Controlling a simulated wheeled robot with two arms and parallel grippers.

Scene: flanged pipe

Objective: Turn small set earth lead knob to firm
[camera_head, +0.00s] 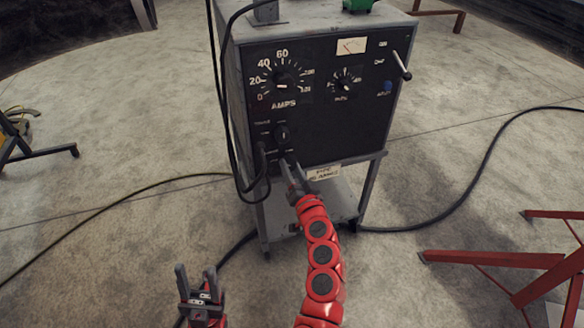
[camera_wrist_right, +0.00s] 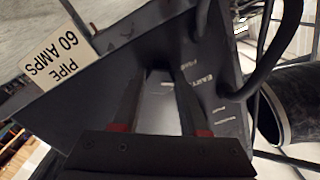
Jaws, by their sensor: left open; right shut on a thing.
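The welding set (camera_head: 315,115) is a grey box with a black front panel, standing on a trolley. My right gripper (camera_head: 286,165) is at the low part of this panel, below a black knob (camera_head: 282,133). In the right wrist view, the fingers of my right gripper (camera_wrist_right: 160,78) are closed in on a small dark thing at the panel, apparently the earth lead knob. It is mostly hidden, and its turn angle cannot be read. A small label (camera_wrist_right: 205,82) beside it seems to read EARTH. My left gripper (camera_head: 196,274) is open and empty, low over the floor.
Black cables (camera_head: 224,100) hang down the left of the panel, close to my right gripper. A tag (camera_wrist_right: 50,70) reading PIPE 60 AMPS is near the panel's lower edge. A red metal stand (camera_head: 495,258) is at the right; the floor between is mostly clear.

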